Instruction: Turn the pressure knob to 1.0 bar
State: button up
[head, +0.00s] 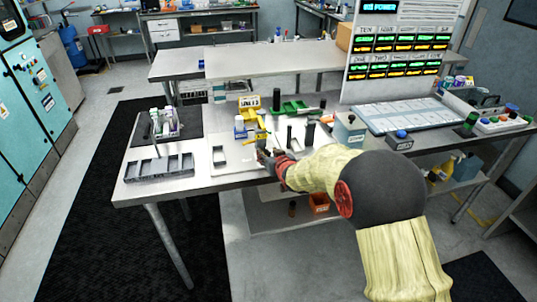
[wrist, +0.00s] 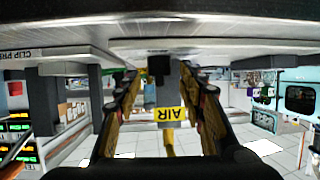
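In the wrist view, which looks upside down, a dark knob (wrist: 158,68) sits on a grey body with a yellow AIR label (wrist: 170,114). My gripper's two fingers stand apart, one on each side of the knob and body, with gaps visible. I cannot read any pressure scale or see where the knob points. In the head view my gripper (head: 263,155) is low over the table, beside a small yellow-marked unit (head: 261,136); the fingers and knob are too small to make out there.
A dark compartment tray (head: 158,168) and a rack (head: 163,124) stand on the left of the table. A yellow sign (head: 250,103) and a green tray (head: 289,108) are behind my gripper. Dark posts, a grey-blue box (head: 349,131) and a blue-button box (head: 400,141) stand to the right.

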jog(key=shift+c, duration=1.2)
jog(key=c, duration=0.7)
grip_shut()
